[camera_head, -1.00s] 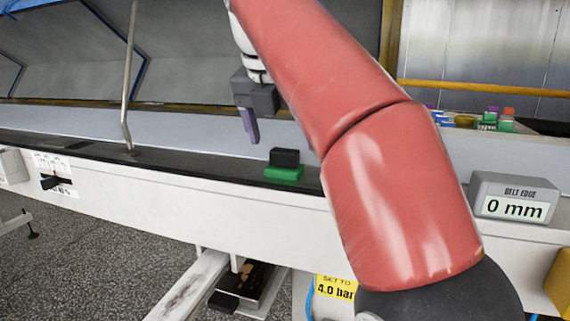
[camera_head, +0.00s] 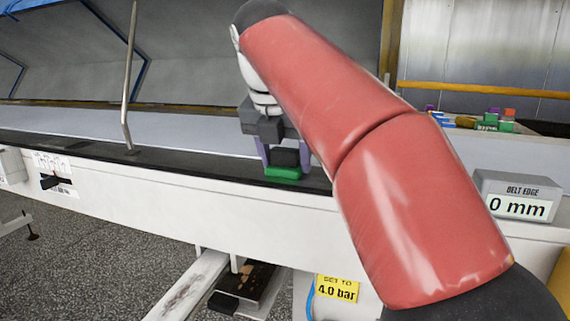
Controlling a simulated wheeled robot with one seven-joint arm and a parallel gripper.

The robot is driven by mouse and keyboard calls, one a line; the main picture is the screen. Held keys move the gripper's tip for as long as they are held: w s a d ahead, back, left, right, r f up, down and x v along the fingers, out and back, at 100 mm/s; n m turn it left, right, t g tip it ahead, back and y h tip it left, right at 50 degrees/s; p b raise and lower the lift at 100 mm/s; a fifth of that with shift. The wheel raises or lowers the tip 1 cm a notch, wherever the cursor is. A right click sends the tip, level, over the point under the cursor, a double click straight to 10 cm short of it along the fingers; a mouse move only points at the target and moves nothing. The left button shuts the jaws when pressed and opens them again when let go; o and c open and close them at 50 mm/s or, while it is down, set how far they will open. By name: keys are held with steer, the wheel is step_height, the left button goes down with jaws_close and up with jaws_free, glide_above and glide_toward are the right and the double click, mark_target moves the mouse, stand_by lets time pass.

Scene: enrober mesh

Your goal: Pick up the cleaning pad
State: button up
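The cleaning pad (camera_head: 283,172) has a green base and a black block on top, and it sits on the dark ledge along the front of the machine. My gripper (camera_head: 283,160) points down over it, with one purple finger to the left of the black block and the other to its right. The fingers look spread around the block. Whether they touch it I cannot tell. My red arm covers the area just right of the pad.
A metal rod (camera_head: 129,80) rises from the ledge at left. A grey "BELT EDGE 0 mm" display (camera_head: 517,196) stands at right. Several small coloured items (camera_head: 495,120) lie at the back right.

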mark_target(285, 148)
steer(key=shift+c, duration=1.1)
steer(key=shift+r+p, duration=0.35)
steer(key=shift+r, duration=1.5)
steer(key=s+a, duration=0.3)
steer(key=s, duration=0.5)
steer(key=s+a+b, duration=0.1)
steer(key=s+a, duration=0.2)
steer(key=s, duration=0.5)
steer(key=shift+s+a, duration=0.3)
steer(key=shift+s, duration=0.05)
steer(key=shift+f, duration=0.1)
